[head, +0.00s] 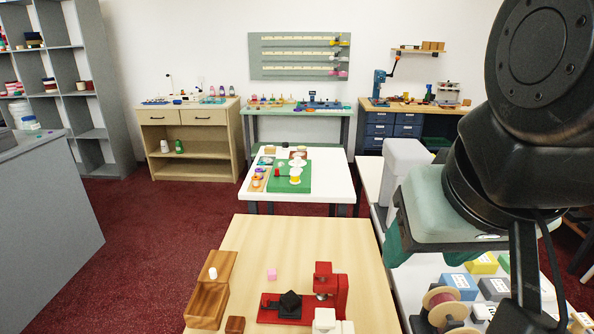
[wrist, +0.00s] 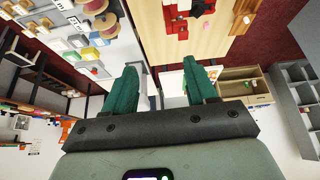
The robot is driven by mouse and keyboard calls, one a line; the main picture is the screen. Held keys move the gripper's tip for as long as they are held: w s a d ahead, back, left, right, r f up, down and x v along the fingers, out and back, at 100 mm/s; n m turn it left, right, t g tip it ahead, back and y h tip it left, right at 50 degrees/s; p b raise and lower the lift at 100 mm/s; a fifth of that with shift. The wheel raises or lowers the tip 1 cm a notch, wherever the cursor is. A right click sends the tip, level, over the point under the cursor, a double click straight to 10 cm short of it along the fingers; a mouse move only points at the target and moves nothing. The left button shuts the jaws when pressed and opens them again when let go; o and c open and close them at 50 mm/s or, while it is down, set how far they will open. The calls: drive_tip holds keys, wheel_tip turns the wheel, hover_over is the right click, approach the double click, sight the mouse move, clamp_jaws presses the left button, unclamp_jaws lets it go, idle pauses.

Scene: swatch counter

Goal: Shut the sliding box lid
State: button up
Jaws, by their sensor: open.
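The wooden sliding box (head: 205,307) stands at the left edge of the pale wood counter (head: 300,235). Its brown lid (head: 226,262) looks slid toward the far end, with the near part of the box uncovered. A small white cylinder (head: 212,273) sits on the lid. Part of the brown wood also shows at the top of the wrist view (wrist: 241,8). My gripper (head: 394,252) is in the air to the right of the counter, well apart from the box. Its two teal fingers are spread and empty in the wrist view (wrist: 159,67).
A red press (head: 325,290) with a black piece stands right of the box. A pink cube (head: 271,274) and a small brown block (head: 235,325) lie nearby. Spools (head: 442,306) and coloured boxes fill the white surface at right. The counter's far part is clear.

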drive_tip(key=shift+y, duration=0.4)
drive_tip(key=w+a, duration=0.1)
drive_tip(key=w, duration=0.1)
drive_tip(key=w+a, duration=0.1)
drive_tip(key=w, duration=0.1)
drive_tip(key=w+a, duration=0.1)
drive_tip(key=w, duration=0.2)
drive_tip(key=shift+w+r, duration=0.1)
drive_tip(key=shift+r, duration=0.15)
drive_tip(key=shift+c, duration=0.7)
drive_tip(key=n+g, duration=0.1)
hover_over(212, 271)
drive_tip(key=s, duration=0.4)
wheel_tip(212, 271, down, 28)
drive_tip(key=x, duration=1.1)
drive_tip(key=shift+s+d+f, duration=0.1)
drive_tip(key=shift+s+d, duration=0.1)
drive_tip(key=shift+d, duration=0.2)
clamp_jaws()
